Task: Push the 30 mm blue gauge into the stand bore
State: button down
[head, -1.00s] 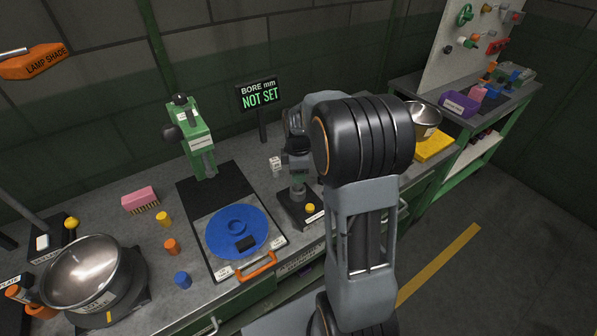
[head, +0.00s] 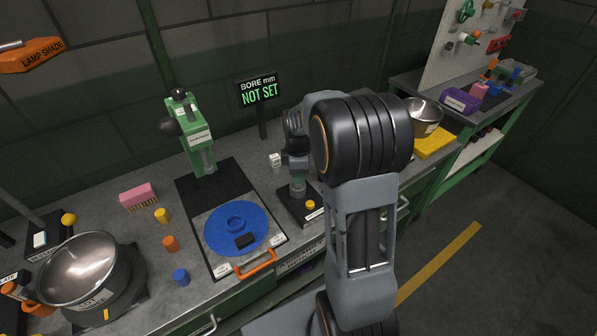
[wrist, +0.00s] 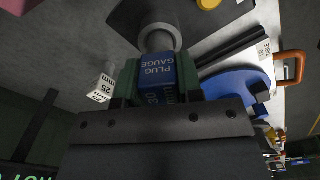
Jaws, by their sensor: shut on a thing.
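The blue plug gauge (wrist: 155,75), printed PLUG GAUGE and 30 mm, sits between the green-padded fingers of my gripper (wrist: 152,85) in the wrist view. My gripper is shut on it. Just beyond the gauge's end is the round grey post of the stand (wrist: 158,38), roughly in line with it. I cannot tell whether the gauge touches the post or has entered the bore. In the head view my gripper (head: 298,165) is over the stand (head: 298,188), which rises from a black base with a yellow knob. The gauge is hidden there.
A display (head: 259,92) reads BORE mm NOT SET. A white block marked 25 mm (wrist: 101,88) stands close beside the gripper. A blue disc (head: 215,235) lies on a plate with an orange handle (head: 257,263). Orange, yellow and blue (head: 181,277) cylinders stand further left.

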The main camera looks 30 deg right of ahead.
jog(key=shift+f+b, duration=0.85)
jog(key=shift+f, duration=0.45)
jog(key=c, duration=0.7)
grip_release()
jog(key=shift+r, duration=0.1)
notch_tip(320, 180, up, 14)
jog(key=shift+f, duration=0.1)
